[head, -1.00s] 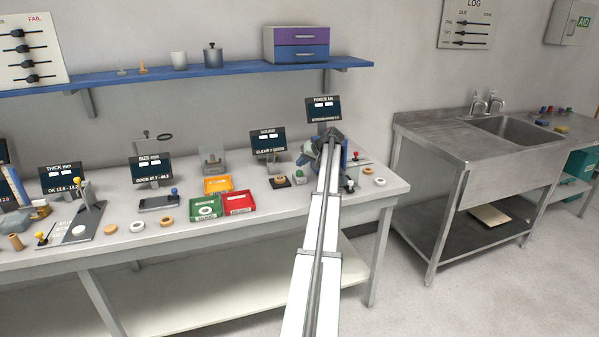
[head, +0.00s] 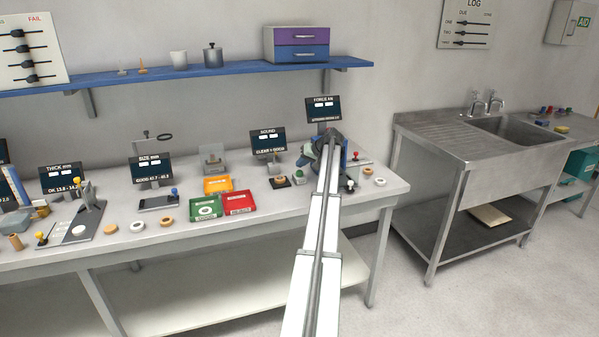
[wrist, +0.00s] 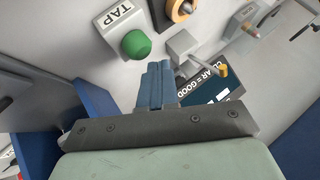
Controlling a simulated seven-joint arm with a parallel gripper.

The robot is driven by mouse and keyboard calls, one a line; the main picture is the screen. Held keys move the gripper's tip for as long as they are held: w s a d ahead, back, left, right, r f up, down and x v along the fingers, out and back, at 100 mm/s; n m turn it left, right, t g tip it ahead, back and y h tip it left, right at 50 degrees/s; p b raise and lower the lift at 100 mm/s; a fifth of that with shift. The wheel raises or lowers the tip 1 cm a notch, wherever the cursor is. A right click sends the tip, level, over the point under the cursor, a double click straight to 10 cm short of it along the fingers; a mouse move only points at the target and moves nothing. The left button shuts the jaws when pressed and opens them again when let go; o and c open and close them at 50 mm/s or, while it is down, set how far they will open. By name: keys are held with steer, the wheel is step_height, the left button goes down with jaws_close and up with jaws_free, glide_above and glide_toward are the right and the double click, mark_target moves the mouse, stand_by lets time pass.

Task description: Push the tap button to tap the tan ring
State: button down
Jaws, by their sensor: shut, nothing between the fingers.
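The green tap button (wrist: 136,44) sits beside a white TAP label (wrist: 121,13) in the wrist view. It also shows on the bench in the head view (head: 298,175). The tan ring (wrist: 184,8) lies on a dark pad at the top edge of the wrist view, partly cut off. A small grey hammer with a yellow-orange tip (wrist: 222,71) is beside it. My gripper (wrist: 158,70) is shut with nothing between its fingers. In the wrist picture its fingertips appear just below and right of the button, apart from it; the height gap is hard to tell.
The sound display (head: 267,141) reading CLEAR = GOOD stands behind the button. Green (head: 206,207), red (head: 238,202) and orange (head: 217,184) trays lie to the left. Loose rings (head: 379,182) lie near the bench's right end. My arm hides part of the bench.

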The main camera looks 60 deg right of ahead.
mark_target(301, 171)
steer(key=shift+f, duration=1.05)
stand_by(1.1)
steer(key=shift+r, duration=1.25)
steer(key=shift+r, duration=0.1)
steer(key=shift+r, duration=2.4)
steer(key=shift+w, duration=0.1)
